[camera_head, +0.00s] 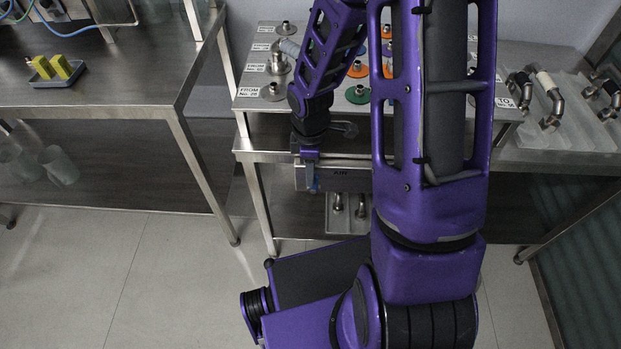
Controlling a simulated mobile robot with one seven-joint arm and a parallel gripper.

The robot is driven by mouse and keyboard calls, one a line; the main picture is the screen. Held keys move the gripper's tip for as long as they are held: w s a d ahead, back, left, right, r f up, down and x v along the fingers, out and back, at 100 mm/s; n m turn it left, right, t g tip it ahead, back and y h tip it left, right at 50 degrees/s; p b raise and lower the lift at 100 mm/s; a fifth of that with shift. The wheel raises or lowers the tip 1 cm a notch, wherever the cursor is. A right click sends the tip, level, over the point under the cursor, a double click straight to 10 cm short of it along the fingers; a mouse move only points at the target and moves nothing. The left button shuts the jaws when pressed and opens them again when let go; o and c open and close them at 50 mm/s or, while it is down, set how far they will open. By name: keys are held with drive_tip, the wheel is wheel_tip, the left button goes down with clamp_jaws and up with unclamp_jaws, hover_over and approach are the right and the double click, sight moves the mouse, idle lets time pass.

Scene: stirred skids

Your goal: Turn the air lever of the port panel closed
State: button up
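The port panel (262,98) is a grey metal top carrying several ports, some with orange, green or purple rings, and white labels at its left edge. Below its front edge is a grey metal box (350,181) with small dark lettering that seems to read AIR. A small blue part (312,183), perhaps the air lever, shows at the left of the box's front. My gripper (311,162) points down right at this blue part. Its fingers are too small and overlapped to tell whether they are open, shut or touching it. The lever's angle is unclear.
My own arm hides the panel's middle and right. A tray (340,224) with metal fittings sits below the box. Bent pipe fittings (549,100) lie in a tray at right. A steel table (120,130) at left holds yellow blocks (58,67). The floor in front is clear.

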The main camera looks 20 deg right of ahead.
drive_tip(key=shift+f, duration=0.85)
drive_tip(key=shift+c, duration=0.3)
clamp_jaws()
idle(0.6)
